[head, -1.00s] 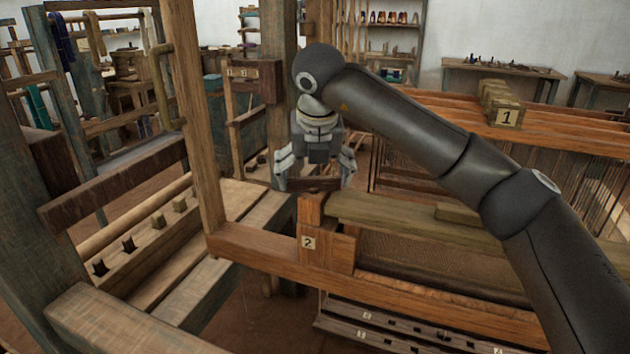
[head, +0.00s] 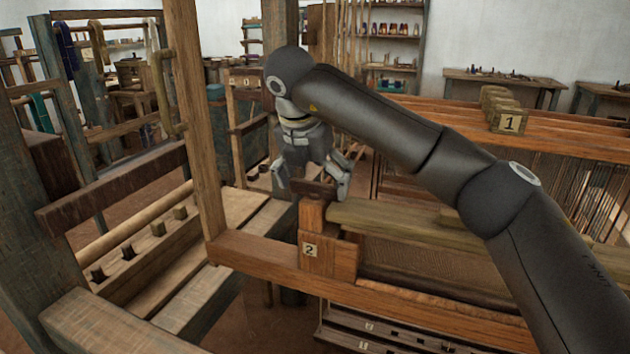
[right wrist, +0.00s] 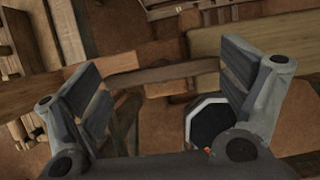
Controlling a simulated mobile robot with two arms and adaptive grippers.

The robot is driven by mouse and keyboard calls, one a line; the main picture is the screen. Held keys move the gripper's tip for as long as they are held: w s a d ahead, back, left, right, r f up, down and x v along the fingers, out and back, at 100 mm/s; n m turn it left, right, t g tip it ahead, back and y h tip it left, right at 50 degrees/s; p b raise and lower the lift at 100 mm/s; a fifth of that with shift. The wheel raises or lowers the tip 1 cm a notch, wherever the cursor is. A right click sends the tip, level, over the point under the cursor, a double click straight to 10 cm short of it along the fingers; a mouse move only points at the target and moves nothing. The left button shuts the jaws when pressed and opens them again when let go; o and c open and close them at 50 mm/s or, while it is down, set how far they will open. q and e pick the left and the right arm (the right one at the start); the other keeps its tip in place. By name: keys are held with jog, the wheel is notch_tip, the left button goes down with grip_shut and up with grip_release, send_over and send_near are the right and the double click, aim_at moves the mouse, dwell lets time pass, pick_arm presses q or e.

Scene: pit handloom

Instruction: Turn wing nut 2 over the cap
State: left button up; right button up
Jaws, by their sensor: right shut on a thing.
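Wing nut 2 (head: 316,187) is a short dark wooden bar on top of the wooden post (head: 312,215) above the block labelled 2 (head: 328,256). My right gripper (head: 308,188) points down over it, shut on its two ends with the fingers wide apart. In the right wrist view, the wing nut (right wrist: 170,74) spans between the fingers (right wrist: 163,75). A long olive-brown wooden bar (head: 400,222), which looks like the cap, runs rightward from beside the post. It also shows at the right in the right wrist view (right wrist: 285,38). My left gripper is not in view.
A wooden upright (head: 192,120) stands left of my right gripper. The loom's front beam (head: 430,307) runs below the block. A block labelled 1 (head: 508,117) sits on the far beams at the right. A bench plank (head: 225,265) lies lower left.

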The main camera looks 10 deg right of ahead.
jog(key=shift+r, duration=0.1)
jog(key=o, duration=0.7)
jog(key=v, duration=1.2)
